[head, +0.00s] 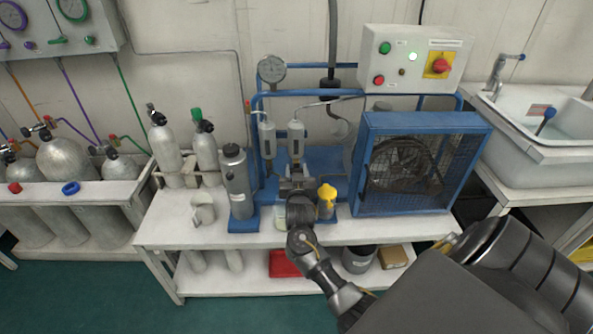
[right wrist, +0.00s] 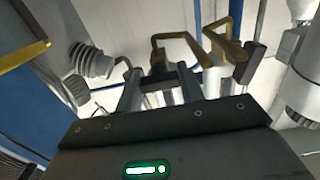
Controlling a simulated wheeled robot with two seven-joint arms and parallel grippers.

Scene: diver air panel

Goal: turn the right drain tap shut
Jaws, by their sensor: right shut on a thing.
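Two grey separator cylinders stand side by side on the compressor, the left one (head: 267,138) and the right one (head: 297,138). My right gripper (head: 296,172) is just below the right one and hides its drain tap in the head view. In the right wrist view two bent brass-coloured pipes or levers show beyond the fingers, one nearer the left (right wrist: 176,40) and one nearer the right (right wrist: 228,46). The fingers (right wrist: 160,88) are shut on the dark right drain tap (right wrist: 159,70). The tap's exact angle is hard to read. My left gripper is out of view.
A grey filter tower (head: 237,182) stands left of my gripper, and a yellow-topped container (head: 327,196) close on its right. A blue mesh cage (head: 420,121) stands further right. A control box (head: 412,58) is above. The white bench front (head: 390,232) is mostly clear.

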